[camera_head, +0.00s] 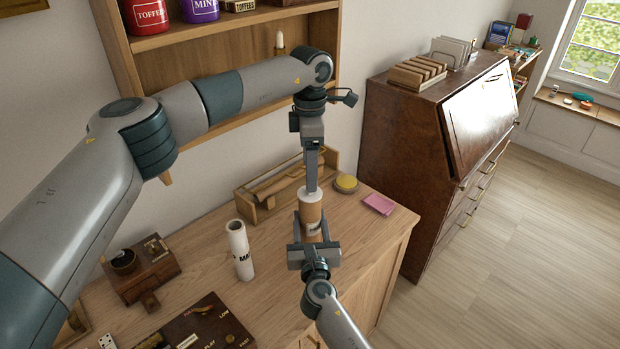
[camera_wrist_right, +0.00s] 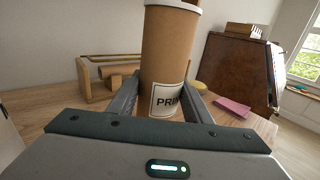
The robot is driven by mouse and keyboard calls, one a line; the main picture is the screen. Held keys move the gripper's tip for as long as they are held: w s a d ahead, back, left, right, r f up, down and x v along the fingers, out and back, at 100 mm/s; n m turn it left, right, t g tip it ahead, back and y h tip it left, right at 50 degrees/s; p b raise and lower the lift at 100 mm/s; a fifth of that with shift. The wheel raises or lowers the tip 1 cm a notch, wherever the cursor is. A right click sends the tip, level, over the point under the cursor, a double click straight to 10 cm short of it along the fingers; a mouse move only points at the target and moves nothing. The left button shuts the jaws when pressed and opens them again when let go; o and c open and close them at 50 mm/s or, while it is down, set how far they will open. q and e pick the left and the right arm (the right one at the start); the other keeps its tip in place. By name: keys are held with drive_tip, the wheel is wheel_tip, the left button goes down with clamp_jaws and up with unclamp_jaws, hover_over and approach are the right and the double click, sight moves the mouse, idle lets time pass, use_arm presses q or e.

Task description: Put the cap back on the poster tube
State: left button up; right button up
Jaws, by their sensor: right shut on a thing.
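The brown cardboard poster tube (camera_head: 312,212) stands upright over the table's right part, with a white label reading "PRIN…" in the right wrist view (camera_wrist_right: 168,60). My right gripper (camera_head: 313,238) is shut on its lower body, one finger on each side. A white cap or rim (camera_head: 310,194) shows at the tube's top; the right wrist view shows only a white edge there. My left gripper (camera_head: 311,182) points straight down, its fingertips at this white top. Its fingers overlap edge-on, so I cannot tell whether they are open or hold the cap.
A white tube (camera_head: 240,250) lettered "MA…" stands left of the poster tube. A wooden tray (camera_head: 268,205), a yellow round tin (camera_head: 346,183) and a pink pad (camera_head: 379,204) lie around it. A wooden box (camera_head: 144,272) is at the left. A dark bureau (camera_head: 420,150) stands right of the table.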

use_arm(q)
wheel_tip(320, 180, up, 7)
idle(0.3)
use_arm(e)
drive_tip(key=o, duration=1.6)
drive_tip(key=shift+c, duration=0.2)
drive_tip(key=shift+o, duration=0.2)
drive_tip(key=shift+s, duration=0.1)
use_arm(q)
drive_tip(key=shift+f+b, duration=1.15)
use_arm(e)
drive_tip(key=s+d, duration=0.1)
drive_tip(key=s, duration=1.6)
drive_tip(key=shift+d, duration=0.2)
